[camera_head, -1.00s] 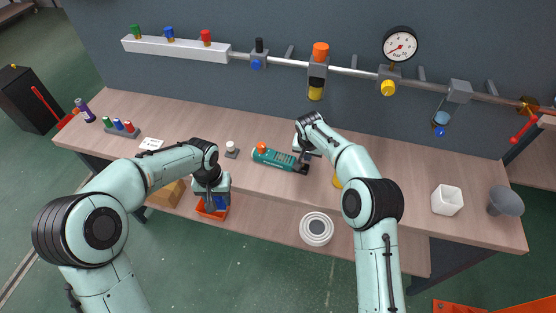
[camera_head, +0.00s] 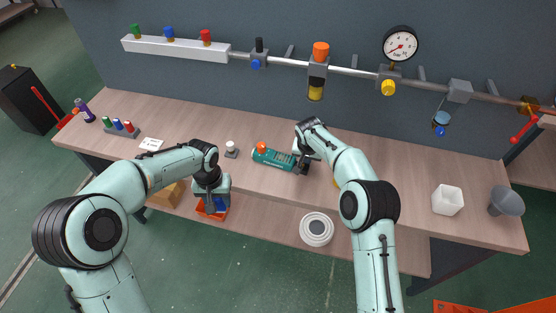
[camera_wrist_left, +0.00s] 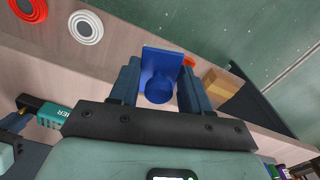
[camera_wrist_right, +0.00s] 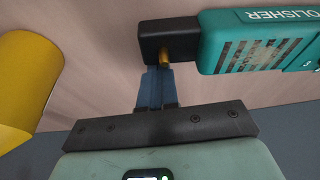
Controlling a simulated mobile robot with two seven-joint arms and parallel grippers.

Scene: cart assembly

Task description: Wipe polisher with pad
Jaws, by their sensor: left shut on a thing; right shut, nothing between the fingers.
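The teal polisher (camera_head: 272,158) lies on the bench with its black end to the right. It also shows in the right wrist view (camera_wrist_right: 258,42) and at the lower left of the left wrist view (camera_wrist_left: 53,112). My left gripper (camera_head: 213,201) is shut on a blue pad (camera_wrist_left: 160,68) with a round grip, left of the polisher and near the bench's front edge. My right gripper (camera_wrist_right: 155,88) is shut and empty at the polisher's black end, close to a small brass pin (camera_wrist_right: 165,57). I cannot tell whether its fingertips touch.
A yellow cylinder (camera_wrist_right: 25,85) stands beside my right gripper. An orange tray (camera_head: 205,212) and a cardboard box (camera_head: 166,195) are below my left gripper. A white round container (camera_head: 316,229) is on the lower shelf. A small white-topped piece (camera_head: 231,149) stands left of the polisher.

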